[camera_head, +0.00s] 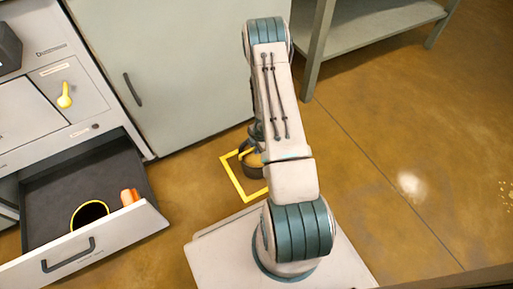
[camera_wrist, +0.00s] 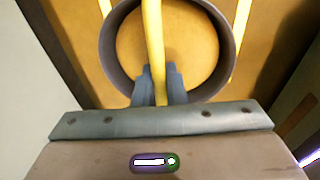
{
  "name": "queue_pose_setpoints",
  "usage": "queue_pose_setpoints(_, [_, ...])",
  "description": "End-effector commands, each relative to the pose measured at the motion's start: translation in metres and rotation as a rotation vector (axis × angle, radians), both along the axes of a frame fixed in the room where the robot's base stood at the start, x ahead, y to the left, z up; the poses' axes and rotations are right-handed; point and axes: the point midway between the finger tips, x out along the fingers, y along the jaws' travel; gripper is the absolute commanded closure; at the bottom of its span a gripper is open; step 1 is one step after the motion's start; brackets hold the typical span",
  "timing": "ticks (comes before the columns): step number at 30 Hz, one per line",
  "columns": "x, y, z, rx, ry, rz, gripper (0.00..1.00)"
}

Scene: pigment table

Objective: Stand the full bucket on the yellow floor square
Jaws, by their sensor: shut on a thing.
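The bucket (camera_head: 253,171) is dark grey with a yellow handle, and my arm partly hides it in the head view. In the wrist view its round rim (camera_wrist: 106,50) surrounds an orange-yellow fill (camera_wrist: 190,45). My gripper (camera_wrist: 160,86) is shut on the bucket's yellow handle (camera_wrist: 153,40). The yellow floor square (camera_head: 233,181) is an outline, and its right part is hidden behind my arm. The bucket appears inside the outline in the head view. Yellow lines show on both sides of it in the wrist view (camera_wrist: 241,35). I cannot tell whether its base touches the floor.
An open drawer (camera_head: 140,222) at the left holds a dark round thing with a yellow rim (camera_head: 75,217) and an orange thing (camera_head: 130,197). A grey-green cabinet (camera_head: 180,70) stands close behind the square. A shelf unit (camera_head: 385,32) is at the back right. Floor at the right is mostly clear.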

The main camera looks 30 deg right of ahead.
Motion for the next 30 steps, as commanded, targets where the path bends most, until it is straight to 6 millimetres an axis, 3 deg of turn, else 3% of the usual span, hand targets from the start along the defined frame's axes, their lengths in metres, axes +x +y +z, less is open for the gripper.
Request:
queue_pose_setpoints(1, [0.0, 0.0, -0.003, 0.0, 0.0, 0.0, 1.0])
queue_pose_setpoints(3, [0.0, 0.0, -0.002, 0.0, 0.001, 0.0, 0.75])
queue_pose_setpoints(4, [0.0, 0.0, -0.002, 0.0, 0.001, 0.0, 0.67])
queue_pose_setpoints(16, [0.0, 0.0, 0.006, 0.0, 0.0, -0.001, 0.67])
queue_pose_setpoints(30, [-0.012, -0.008, 0.091, 0.0, 0.001, -0.001, 0.67])
